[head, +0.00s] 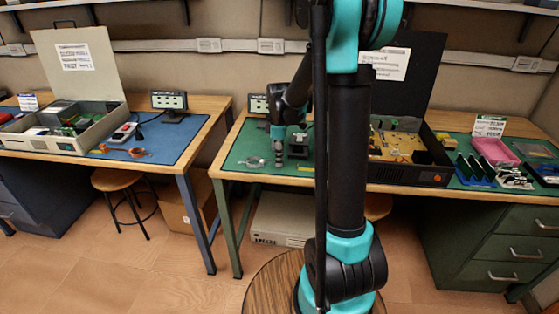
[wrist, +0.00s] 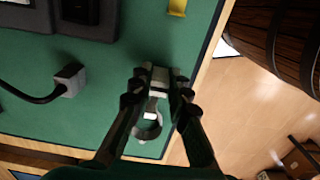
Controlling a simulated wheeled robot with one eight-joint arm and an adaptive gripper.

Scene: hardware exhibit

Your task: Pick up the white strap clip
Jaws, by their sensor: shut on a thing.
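The white strap clip (wrist: 159,77) is between the fingertips of my gripper (wrist: 158,84) in the wrist view, over the green mat (wrist: 105,110). The fingers are shut on it. A pale curved loop of the strap (wrist: 148,128) shows between the fingers, nearer the camera. In the head view my gripper (head: 279,155) points down at the green mat near the table's left end. The pale strap loop (head: 254,162) lies just left of it there. The clip itself is too small or hidden to make out in the head view.
A dark block (head: 298,143) stands close to the right of my gripper. A small display (head: 258,104) stands behind. An open dark case (head: 408,172) is further right. A cable plug (wrist: 69,80) lies on the mat. A separate blue-mat table (head: 160,135) is at left.

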